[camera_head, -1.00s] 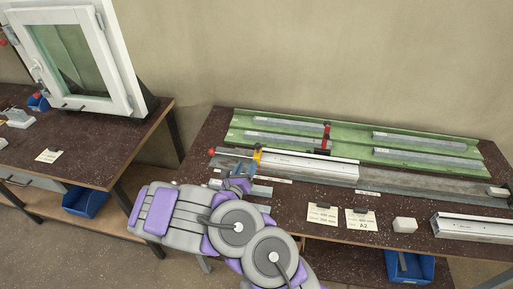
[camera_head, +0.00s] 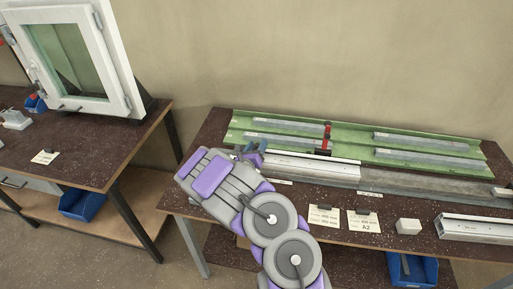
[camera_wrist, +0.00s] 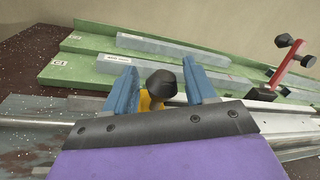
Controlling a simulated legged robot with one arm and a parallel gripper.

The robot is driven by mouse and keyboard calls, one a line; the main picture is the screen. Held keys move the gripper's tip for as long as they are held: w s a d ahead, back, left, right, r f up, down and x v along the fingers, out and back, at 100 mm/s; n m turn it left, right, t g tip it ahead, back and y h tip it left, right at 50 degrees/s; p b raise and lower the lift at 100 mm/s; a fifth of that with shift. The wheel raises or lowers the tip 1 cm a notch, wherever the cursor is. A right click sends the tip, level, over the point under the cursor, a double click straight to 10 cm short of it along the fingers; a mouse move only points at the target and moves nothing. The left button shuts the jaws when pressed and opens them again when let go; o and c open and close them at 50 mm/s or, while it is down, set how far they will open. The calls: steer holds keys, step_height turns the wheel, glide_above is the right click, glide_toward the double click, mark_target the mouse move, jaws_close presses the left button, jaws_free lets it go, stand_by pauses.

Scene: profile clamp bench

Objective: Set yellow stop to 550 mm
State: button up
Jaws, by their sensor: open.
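The yellow stop (camera_wrist: 151,103) shows in the wrist view as a yellow body with a dark round knob (camera_wrist: 161,83) on top. It sits between the two blue fingers of my gripper (camera_wrist: 160,92), which stand apart on either side of it. Whether a finger touches it I cannot tell. My gripper's front edge hides the stop's lower part. In the head view my gripper (camera_head: 248,152) is at the left end of the profile rail, and my arm hides the stop there. A steel rod (camera_wrist: 38,121) runs to the left of the stop.
The green rack (camera_head: 355,133) with grey bars lies behind the rail. A red clamp (camera_head: 326,138) stands on it, also in the wrist view (camera_wrist: 290,60). A white profile (camera_head: 310,167) lies on the rail. Cards (camera_head: 324,216), a white block (camera_head: 408,226) and another profile (camera_head: 475,227) lie in front.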

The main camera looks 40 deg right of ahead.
jaws_close()
stand_by(0.5)
steer(key=shift+r, duration=0.1)
